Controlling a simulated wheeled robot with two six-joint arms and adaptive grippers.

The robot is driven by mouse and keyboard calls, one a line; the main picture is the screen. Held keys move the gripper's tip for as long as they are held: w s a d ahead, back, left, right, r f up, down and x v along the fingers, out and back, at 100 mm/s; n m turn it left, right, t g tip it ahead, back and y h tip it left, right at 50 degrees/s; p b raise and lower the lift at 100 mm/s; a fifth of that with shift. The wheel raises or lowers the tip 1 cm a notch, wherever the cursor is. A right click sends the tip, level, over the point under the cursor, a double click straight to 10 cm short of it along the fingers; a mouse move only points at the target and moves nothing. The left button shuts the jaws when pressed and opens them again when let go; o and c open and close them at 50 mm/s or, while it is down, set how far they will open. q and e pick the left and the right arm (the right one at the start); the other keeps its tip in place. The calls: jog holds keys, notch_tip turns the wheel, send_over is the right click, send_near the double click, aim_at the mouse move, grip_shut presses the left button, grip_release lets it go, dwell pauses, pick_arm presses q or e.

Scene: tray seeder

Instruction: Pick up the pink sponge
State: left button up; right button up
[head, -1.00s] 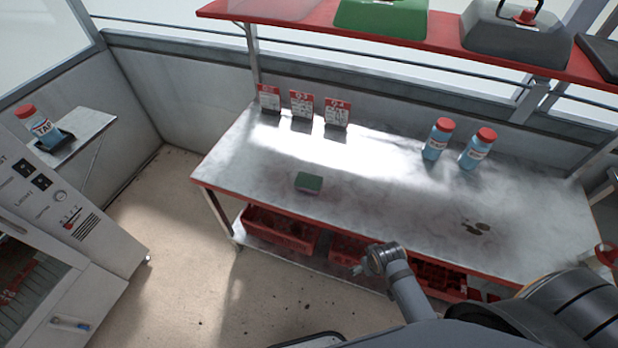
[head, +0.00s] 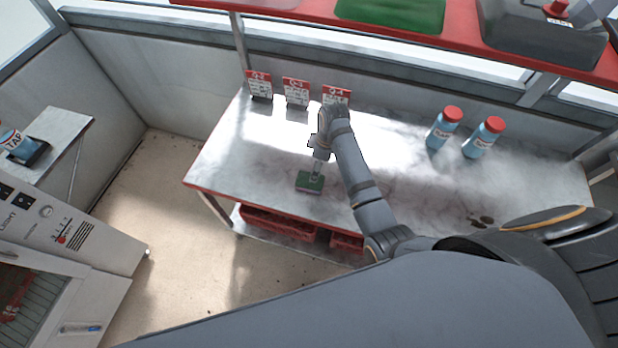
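A small block-shaped sponge (head: 309,185) lies on the worktable near its front edge, left of the middle. Its top looks dark green, with a paler, pinkish lower side. My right arm reaches in from the lower right over the table. My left gripper is not in view.
The worktable (head: 262,160) carries several red-and-white cards (head: 296,92) at the back. Two blue bottles with red caps (head: 443,128) stand at the right, near dark spots. A red shelf (head: 460,45) hangs above the back. Red crates (head: 275,224) sit beneath the table.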

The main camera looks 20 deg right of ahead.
aim_at(302, 183)
jog(key=f, duration=0.3)
jog(key=shift+a+f, duration=0.15)
jog(key=shift+a, duration=0.1)
jog(key=shift+w+f, duration=0.15)
jog(key=shift+w, duration=0.05)
jog(key=shift+s+a+f+p, duration=0.1)
jog(key=shift+a+f+p, duration=0.4)
jog(key=shift+f, duration=0.35)
jog(key=shift+a+f, duration=0.25)
jog(key=shift+f, duration=0.95)
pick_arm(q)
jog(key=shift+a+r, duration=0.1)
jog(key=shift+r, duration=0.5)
pick_arm(e)
jog(key=shift+f, duration=0.45)
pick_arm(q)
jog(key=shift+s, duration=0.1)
pick_arm(e)
jog(key=c, duration=0.8)
